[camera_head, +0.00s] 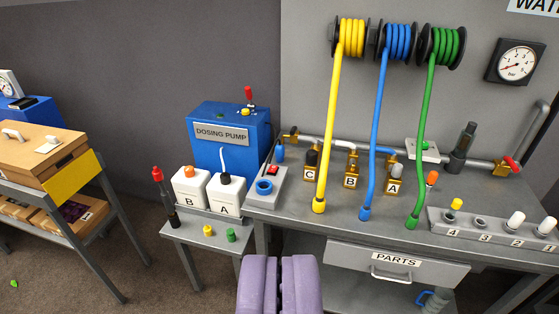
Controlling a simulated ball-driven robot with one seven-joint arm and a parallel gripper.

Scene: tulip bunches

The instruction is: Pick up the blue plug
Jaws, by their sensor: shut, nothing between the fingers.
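A small blue cylinder (280,153), which looks like the blue plug, stands at the back left of the grey workbench (300,215), beside the pipe's left end. It is partly hidden behind a grey box with a red switch. My gripper (279,260) shows its two purple fingers at the bottom middle. It is shut and empty, in front of the bench and well short of the blue cylinder. A blue ring (264,187) sits on the grey box's front.
Yellow (334,120), blue (376,130) and green (425,130) hoses hang from reels down to the bench. A low side table holds white bottles A (226,195) and B (190,188), plus small yellow (208,231) and green (230,235) plugs. A PARTS drawer (397,263) is under the bench.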

